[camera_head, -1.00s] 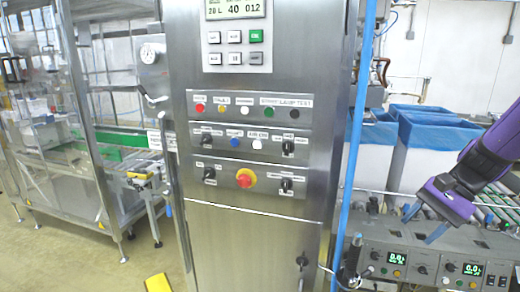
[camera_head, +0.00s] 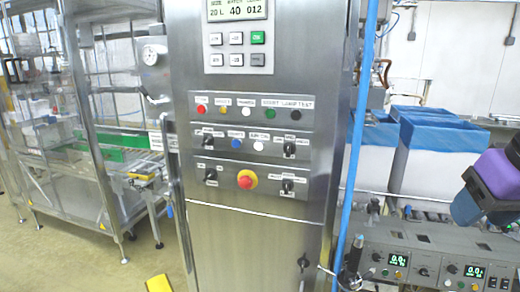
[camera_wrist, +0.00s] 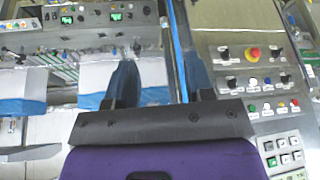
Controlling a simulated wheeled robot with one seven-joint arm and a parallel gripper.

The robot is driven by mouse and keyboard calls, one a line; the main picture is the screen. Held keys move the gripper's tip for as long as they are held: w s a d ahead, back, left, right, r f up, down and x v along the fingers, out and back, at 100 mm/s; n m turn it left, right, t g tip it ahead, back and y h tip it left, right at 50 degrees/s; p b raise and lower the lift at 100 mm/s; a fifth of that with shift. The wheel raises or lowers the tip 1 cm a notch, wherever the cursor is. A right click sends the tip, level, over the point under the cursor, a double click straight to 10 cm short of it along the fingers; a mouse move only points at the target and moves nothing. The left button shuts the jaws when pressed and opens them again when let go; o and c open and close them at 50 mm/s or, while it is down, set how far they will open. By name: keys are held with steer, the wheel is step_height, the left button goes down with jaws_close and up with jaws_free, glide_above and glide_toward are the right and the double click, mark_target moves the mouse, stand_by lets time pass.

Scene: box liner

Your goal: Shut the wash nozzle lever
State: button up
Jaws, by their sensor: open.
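A black nozzle-like fitting with a small handle (camera_head: 350,262) stands by the lower end of a blue hose (camera_head: 352,150), right of the steel cabinet. I cannot tell for sure that it is the wash nozzle, nor how its lever is set. My gripper (camera_head: 468,208) is at the right edge of the head view, well to the right of the hose and partly cut off. In the wrist view my gripper (camera_wrist: 160,75) has its two dark blue fingers apart, with nothing held. The blue hose (camera_wrist: 183,50) shows beyond the fingers there.
The steel control cabinet (camera_head: 255,230) carries knobs, buttons and a red emergency stop (camera_head: 246,180). A low grey console (camera_head: 430,265) with green displays is at lower right. Blue-lined bins (camera_head: 430,160) stand behind it. A caged machine (camera_head: 75,160) is at left.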

steer(key=shift+s+r, duration=0.15)
steer(key=shift+s, duration=0.1)
steer(key=shift+c, duration=0.7)
steer(key=shift+t, duration=0.3)
jaws_close()
steer(key=w+a+f+y, duration=0.15)
steer(key=w+f, duration=0.35)
steer(key=w, duration=0.5)
steer(key=n+h, duration=0.1)
steer(key=h, duration=0.4)
glide_above(366, 275)
steer(key=s+a, duration=0.6)
step_height(366, 275, down, 28)
steer(key=shift+g+y, duration=0.35)
steer(key=shift+g, duration=0.15)
steer(key=x, duration=0.4)
steer(key=d+x, duration=0.1)
steer(key=x, duration=0.4)
steer(key=d+x, duration=0.1)
steer(key=x, duration=0.3)
steer(key=shift+w+d, duration=0.1)
steer(key=shift+d, duration=0.15)
